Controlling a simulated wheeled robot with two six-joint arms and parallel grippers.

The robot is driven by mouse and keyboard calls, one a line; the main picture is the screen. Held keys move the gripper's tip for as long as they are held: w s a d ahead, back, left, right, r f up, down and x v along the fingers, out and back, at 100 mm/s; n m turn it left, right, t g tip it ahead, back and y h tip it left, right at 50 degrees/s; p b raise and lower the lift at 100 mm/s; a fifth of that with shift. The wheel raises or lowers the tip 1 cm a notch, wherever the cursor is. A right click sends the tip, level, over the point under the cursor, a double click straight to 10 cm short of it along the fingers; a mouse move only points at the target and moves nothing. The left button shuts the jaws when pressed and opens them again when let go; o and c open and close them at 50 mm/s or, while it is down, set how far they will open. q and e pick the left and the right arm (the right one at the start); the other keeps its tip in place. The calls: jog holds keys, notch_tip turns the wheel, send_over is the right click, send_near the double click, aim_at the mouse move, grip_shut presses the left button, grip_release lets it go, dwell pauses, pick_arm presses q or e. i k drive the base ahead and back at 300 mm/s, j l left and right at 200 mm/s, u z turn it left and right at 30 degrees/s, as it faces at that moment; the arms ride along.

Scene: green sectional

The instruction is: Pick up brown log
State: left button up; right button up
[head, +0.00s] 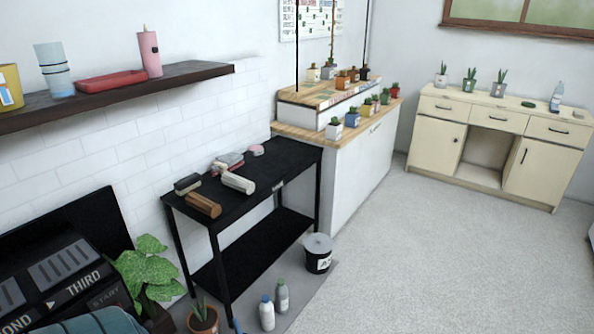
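The brown log (203,205) lies on the near end of the black table (262,170), close to its front edge. It is a short, reddish-brown block with a rounded shape. A dark brush-like block (187,184) lies just behind it, and a white cylinder (238,183) lies to its right. Neither of my grippers shows in the head view, so nothing is seen touching the log.
Reddish and grey items (229,161) and a pink item (256,150) lie farther back on the table. A dark shelf (180,77) hangs above. Bottles (267,313), a bucket (318,253) and a leafy plant (148,268) stand nearby. Open floor (430,260) lies right.

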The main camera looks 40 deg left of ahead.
aim_at(208, 207)
jog(key=i+u, duration=0.2)
jog(key=i, duration=0.4)
jog(key=i+l+u, duration=0.2)
jog(key=i, duration=0.45)
jog(key=i+l+u, duration=0.2)
jog(key=i, duration=0.4)
jog(key=j, duration=0.1)
